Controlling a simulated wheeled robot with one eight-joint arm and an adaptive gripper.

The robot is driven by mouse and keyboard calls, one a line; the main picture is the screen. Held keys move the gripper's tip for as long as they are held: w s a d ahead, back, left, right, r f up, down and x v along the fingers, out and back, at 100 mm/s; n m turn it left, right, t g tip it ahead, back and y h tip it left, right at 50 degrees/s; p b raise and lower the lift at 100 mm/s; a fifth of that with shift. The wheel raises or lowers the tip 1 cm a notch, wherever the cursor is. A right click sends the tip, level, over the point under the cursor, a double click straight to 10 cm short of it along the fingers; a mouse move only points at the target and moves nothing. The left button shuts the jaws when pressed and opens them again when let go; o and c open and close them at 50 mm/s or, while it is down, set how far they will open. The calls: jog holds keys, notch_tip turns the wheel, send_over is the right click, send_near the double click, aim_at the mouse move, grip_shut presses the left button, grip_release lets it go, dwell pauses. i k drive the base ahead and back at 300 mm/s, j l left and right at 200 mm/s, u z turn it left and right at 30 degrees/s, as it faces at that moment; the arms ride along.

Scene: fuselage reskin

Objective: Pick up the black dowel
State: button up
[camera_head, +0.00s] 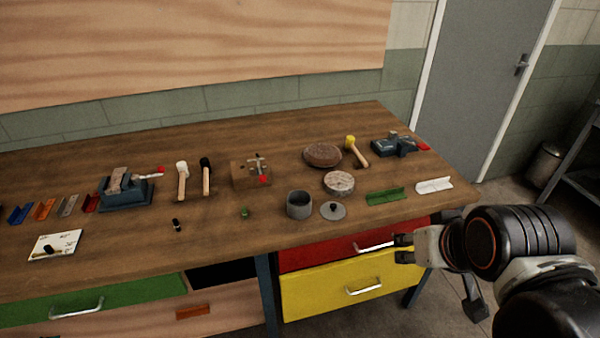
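A small black cylinder (176,225), which looks like the black dowel, stands on the wooden workbench (130,262) left of the middle, near the front. A second short black piece (54,249) lies on a white card at the left; it is too small to tell exactly what it is. My gripper (403,248) is at the right, in front of the bench by the drawers, well apart from both black pieces. Its two dark fingertips are apart with nothing between them.
A grey pot (299,205), its lid (332,211) and a small green piece (245,213) stand right of the black cylinder. Hammers (206,176) and a vise (125,190) are behind it. Bare wood surrounds the cylinder. A red drawer (330,250) is beside my gripper.

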aim_at(175, 222)
jog(key=i+j+u, duration=0.55)
jog(key=j+u, duration=0.15)
jog(key=j, duration=0.2)
jog(key=i+j+u, duration=0.35)
jog(key=l+u, duration=0.1)
jog(key=l, duration=0.85)
jog(key=l+z, duration=0.15)
jog(key=j+u, duration=0.2)
